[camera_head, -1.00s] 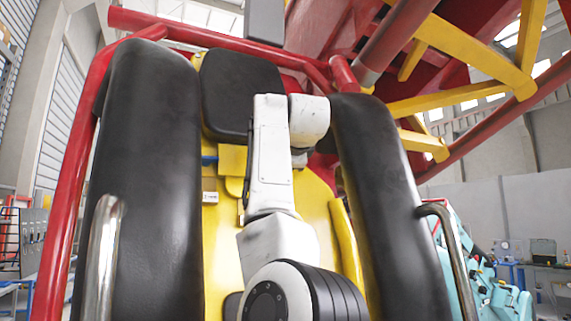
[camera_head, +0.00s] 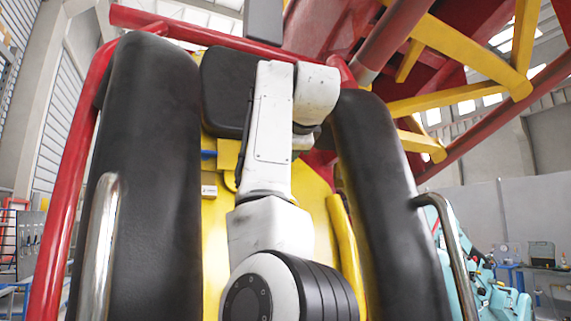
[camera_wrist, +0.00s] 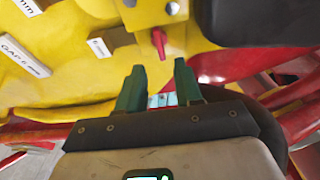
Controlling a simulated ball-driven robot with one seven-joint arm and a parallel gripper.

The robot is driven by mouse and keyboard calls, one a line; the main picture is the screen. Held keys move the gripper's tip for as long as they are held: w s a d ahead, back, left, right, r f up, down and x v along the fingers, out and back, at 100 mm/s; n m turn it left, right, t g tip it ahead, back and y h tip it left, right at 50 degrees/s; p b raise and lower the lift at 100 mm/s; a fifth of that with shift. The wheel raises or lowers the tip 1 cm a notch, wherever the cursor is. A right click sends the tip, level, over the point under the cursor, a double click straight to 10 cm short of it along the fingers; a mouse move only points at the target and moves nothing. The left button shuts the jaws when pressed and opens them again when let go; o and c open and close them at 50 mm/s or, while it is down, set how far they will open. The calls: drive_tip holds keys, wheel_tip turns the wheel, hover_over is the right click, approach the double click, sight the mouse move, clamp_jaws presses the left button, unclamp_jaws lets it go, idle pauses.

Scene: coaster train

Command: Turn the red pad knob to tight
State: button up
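The red pad knob (camera_wrist: 159,42) shows in the wrist view as a small red lever on a yellow bracket, just above and beyond my fingertips. My gripper (camera_wrist: 158,82) is open and empty, with its two green fingers apart. The gap between the fingers lies below the knob in the picture, and the fingers look clear of it. In the head view my white arm hides the knob and the gripper.
A black pad (camera_wrist: 255,22) is close at the right of the knob in the wrist view. In the head view, two tall black restraint pads (camera_head: 140,170) and (camera_head: 385,190) flank my arm, with metal handles (camera_head: 98,245) and a red tube frame (camera_head: 75,200) around them.

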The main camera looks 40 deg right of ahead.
drive_tip(key=b+v, duration=0.1)
drive_tip(key=v, duration=0.3)
drive_tip(key=shift+s+a+r, duration=0.1)
drive_tip(key=shift+s+a, duration=0.15)
drive_tip(key=shift+s, duration=0.1)
idle(0.4)
